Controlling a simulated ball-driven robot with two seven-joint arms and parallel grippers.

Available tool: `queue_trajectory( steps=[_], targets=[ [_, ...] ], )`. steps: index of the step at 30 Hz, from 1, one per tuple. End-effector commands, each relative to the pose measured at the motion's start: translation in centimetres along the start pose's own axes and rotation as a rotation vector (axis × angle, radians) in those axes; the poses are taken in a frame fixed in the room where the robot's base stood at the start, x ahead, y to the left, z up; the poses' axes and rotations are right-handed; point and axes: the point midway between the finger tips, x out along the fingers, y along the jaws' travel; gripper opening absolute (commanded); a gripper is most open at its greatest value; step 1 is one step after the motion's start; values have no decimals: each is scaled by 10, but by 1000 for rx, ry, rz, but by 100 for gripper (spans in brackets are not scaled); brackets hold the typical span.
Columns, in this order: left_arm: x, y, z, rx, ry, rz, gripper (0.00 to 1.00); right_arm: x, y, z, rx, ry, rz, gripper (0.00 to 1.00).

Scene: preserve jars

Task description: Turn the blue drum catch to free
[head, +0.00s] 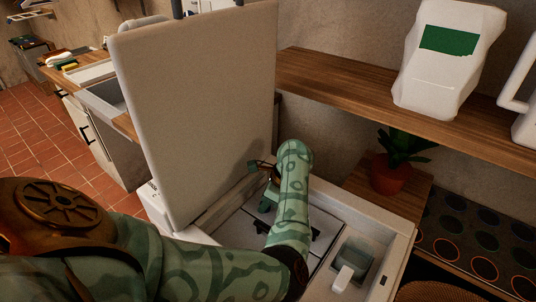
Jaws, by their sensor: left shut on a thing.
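A white top-loading machine (365,204) stands in front of me with its pale lid (200,110) raised. My left arm reaches over its opening from the left. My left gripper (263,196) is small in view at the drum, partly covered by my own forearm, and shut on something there. That is most likely the blue drum catch, but the catch itself is hidden, so its turn position cannot be told. Pale grey drum flaps (246,229) with dark parts show beside the forearm. My right gripper is not in view.
A grey compartment with a white lever (342,279) sits at the machine's front right. A potted plant (390,175) and a dark hob (475,235) stand to the right. Above is a wooden shelf (345,80) with a white container (440,75). The raised lid blocks the left back.

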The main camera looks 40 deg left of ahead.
Motion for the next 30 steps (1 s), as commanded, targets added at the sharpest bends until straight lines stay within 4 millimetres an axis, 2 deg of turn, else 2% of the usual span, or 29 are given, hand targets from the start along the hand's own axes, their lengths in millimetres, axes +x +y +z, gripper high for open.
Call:
queue_trajectory(
  steps=[1,15,30],
  targets=[
    [4,-1,-3,-37,3,18,7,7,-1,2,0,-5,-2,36],
    [4,-2,-1,-452,22,189,7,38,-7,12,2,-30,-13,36],
    [2,-3,1,-826,41,345,7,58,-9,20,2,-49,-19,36]
  ],
)
